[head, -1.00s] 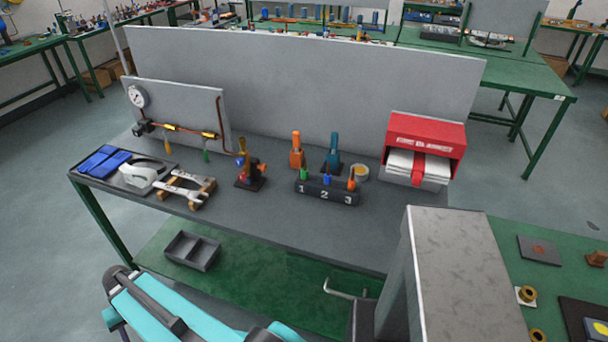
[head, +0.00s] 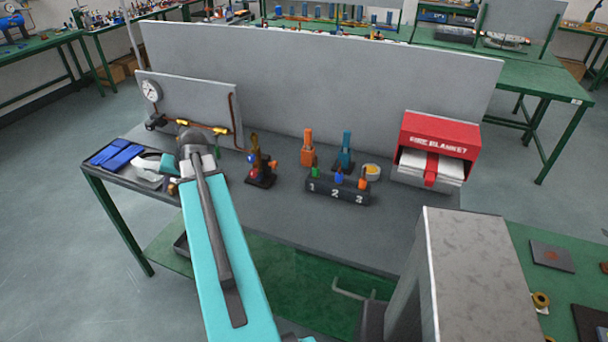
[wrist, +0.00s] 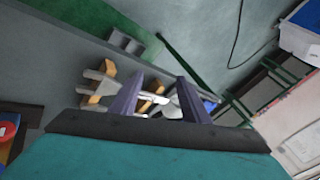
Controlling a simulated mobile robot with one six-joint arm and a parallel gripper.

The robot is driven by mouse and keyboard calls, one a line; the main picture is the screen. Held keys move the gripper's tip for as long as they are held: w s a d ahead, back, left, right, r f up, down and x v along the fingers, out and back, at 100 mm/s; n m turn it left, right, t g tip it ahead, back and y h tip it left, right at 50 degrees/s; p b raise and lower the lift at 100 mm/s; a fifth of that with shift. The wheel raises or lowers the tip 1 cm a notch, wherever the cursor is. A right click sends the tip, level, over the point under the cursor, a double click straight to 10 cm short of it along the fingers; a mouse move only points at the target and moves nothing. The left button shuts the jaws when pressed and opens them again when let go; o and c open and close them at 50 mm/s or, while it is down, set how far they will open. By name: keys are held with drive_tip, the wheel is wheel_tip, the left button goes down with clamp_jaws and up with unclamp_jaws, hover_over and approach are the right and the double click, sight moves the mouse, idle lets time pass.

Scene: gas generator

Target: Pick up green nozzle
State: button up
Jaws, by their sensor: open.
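The green nozzle (head: 312,172) stands upright in slot 1 of the black numbered rack (head: 324,197), on the grey bench. A blue nozzle (head: 338,175) and an orange nozzle (head: 363,182) stand in slots 2 and 3. My gripper (wrist: 157,82) is open and empty in the wrist view, with the wrenches and their wooden stand visible between and beside its fingers. The green nozzle cannot be made out in the wrist view. In the head view my arm reaches over the bench's left part, left of the rack; its fingers are not clear there.
A brass torch-like device (head: 260,165) stands between my arm and the rack. Orange (head: 308,148) and blue (head: 345,150) tools stand behind the rack, with a tape roll (head: 371,171) beside it. A red fire blanket box (head: 440,140) is right. Bare bench lies before the rack.

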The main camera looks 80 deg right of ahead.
drive_tip(key=s+d+r+m+g+h+b, duration=0.1)
drive_tip(key=s+d+r+b, duration=0.1)
drive_tip(key=s+d, duration=0.5)
drive_tip(key=m+g+h+b, duration=0.2)
drive_tip(key=m+g+b, duration=0.5)
drive_tip(key=b, duration=0.1)
approach(315, 167)
wheel_tip(315, 167, up, 3)
drive_tip(key=shift+w+a+r+p, duration=0.2)
drive_tip(key=shift+w+a+p, duration=0.1)
drive_tip(key=shift+a, duration=0.15)
drive_tip(key=shift+f, duration=0.1)
drive_tip(key=shift+p+x, duration=0.5)
drive_tip(key=shift+x, duration=3.75)
drive_tip(key=shift+f, duration=0.1)
drive_tip(key=shift+p+x, duration=0.75)
drive_tip(key=shift+x, duration=1.75)
